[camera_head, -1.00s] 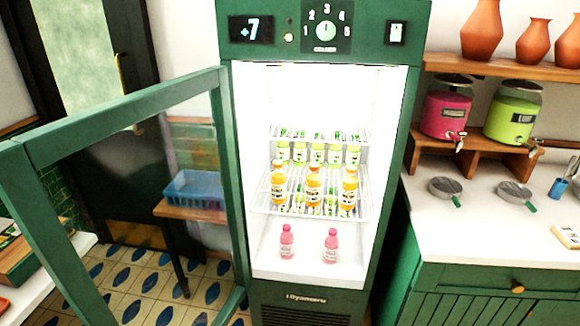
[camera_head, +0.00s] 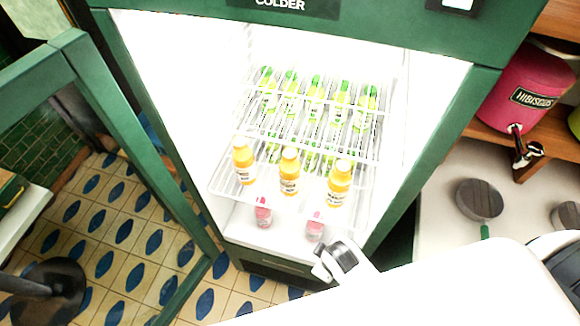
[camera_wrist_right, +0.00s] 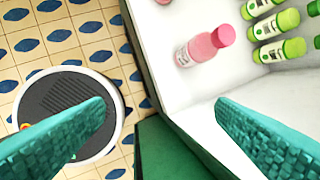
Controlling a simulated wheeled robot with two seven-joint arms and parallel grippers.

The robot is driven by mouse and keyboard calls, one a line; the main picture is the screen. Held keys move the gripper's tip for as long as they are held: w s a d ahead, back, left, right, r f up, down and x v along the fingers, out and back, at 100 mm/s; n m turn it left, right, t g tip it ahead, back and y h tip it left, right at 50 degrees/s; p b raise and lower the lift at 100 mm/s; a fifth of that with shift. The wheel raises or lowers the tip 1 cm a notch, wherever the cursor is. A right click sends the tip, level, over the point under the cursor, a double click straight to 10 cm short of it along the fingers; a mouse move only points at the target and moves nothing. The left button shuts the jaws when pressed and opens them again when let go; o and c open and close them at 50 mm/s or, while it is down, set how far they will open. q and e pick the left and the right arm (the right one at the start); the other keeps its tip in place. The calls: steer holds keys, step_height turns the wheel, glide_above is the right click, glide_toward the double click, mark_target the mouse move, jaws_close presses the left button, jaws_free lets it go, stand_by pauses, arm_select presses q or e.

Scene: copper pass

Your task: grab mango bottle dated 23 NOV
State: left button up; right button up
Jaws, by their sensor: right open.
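Three orange bottles stand in a row at the front of the middle wire shelf of the open fridge: a left one (camera_head: 243,163), a middle one (camera_head: 289,172) and a right one (camera_head: 340,184). Their dates are too small to read, so I cannot tell which is 23 NOV. My right gripper (camera_head: 328,268) is at the fridge's lower front, below the orange bottles. In the right wrist view its two teal fingers (camera_wrist_right: 162,112) are wide apart with nothing between them. My left gripper is not in view.
Pink bottles (camera_head: 263,213) stand on the fridge floor; one shows ahead in the wrist view (camera_wrist_right: 198,48). Several green-capped bottles (camera_head: 315,100) fill the upper shelf. The open door (camera_head: 130,150) is at the left.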

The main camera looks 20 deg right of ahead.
steer(key=w+a+r+n+t, duration=0.1)
steer(key=w+r+n, duration=0.25)
steer(key=r, duration=0.35)
steer(key=n+t+h+p, duration=0.35)
steer(key=n+t, duration=0.25)
steer(key=n, duration=1.4)
glide_toward(289, 171)
steer(key=w+f, duration=0.1)
steer(key=shift+n, duration=0.25)
steer(key=x, duration=0.6)
steer(key=shift+d+r, duration=0.15)
steer(key=shift+s+f+p+x, duration=0.15)
steer(key=shift+p+x, duration=0.3)
steer(key=shift+x, duration=1.15)
steer(key=shift+s+f+p+x, duration=0.15)
steer(key=shift+p+x, duration=0.3)
steer(key=shift+x, duration=1.1)
steer(key=c, duration=1.3)
